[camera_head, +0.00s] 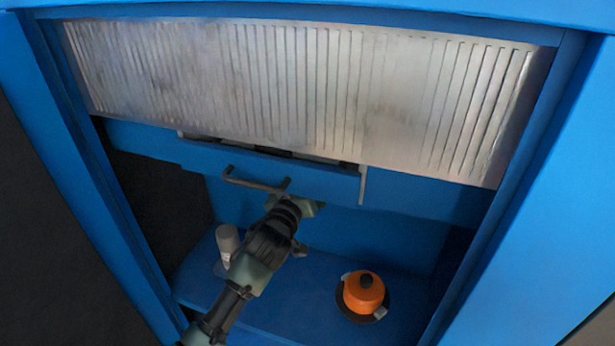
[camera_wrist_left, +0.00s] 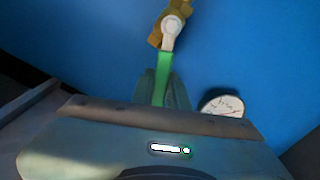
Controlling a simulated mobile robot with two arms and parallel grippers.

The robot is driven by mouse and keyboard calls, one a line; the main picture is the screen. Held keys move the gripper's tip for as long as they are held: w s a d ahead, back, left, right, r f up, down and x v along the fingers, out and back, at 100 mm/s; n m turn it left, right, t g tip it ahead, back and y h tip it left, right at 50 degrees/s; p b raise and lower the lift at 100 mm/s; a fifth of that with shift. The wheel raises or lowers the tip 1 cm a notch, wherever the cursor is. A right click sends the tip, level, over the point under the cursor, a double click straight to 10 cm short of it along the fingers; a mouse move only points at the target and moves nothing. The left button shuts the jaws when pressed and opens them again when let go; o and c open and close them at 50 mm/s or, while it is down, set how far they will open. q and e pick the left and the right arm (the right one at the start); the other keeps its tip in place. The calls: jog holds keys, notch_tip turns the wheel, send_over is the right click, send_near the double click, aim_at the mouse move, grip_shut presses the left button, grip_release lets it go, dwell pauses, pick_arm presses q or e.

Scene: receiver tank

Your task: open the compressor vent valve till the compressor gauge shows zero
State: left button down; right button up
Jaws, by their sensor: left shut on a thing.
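The vent valve has a brass body (camera_wrist_left: 172,22) with a pale round hub and a green lever (camera_wrist_left: 163,72), seen in the left wrist view against a blue wall. My left gripper (camera_wrist_left: 161,92) is shut on the lower part of the green lever. A white round gauge (camera_wrist_left: 223,104) is right of the lever; my gripper's housing covers its lower part, and its reading is too small to tell. In the head view my left gripper (camera_head: 298,207) is below the drawer handle; the valve and gauge do not show clearly there. My right gripper is in neither view.
A blue drawer front with a bar handle (camera_head: 256,185) hangs above my left gripper, under a ribbed metal shutter (camera_head: 300,90). An orange knobbed object (camera_head: 364,293) and a pale cylinder (camera_head: 228,240) stand on the blue shelf (camera_head: 310,285). Blue posts border both sides.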

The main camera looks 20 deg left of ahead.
pick_arm(q)
jog(key=shift+a+n, duration=0.1)
jog(key=shift+n, duration=0.2)
dwell(0.4)
jog(key=a+f+n+p, duration=0.1)
jog(key=a+f+n, duration=0.3)
jog(key=n, duration=0.9)
jog(key=shift+f, duration=1.1)
jog(key=c, duration=1.4)
grip_release()
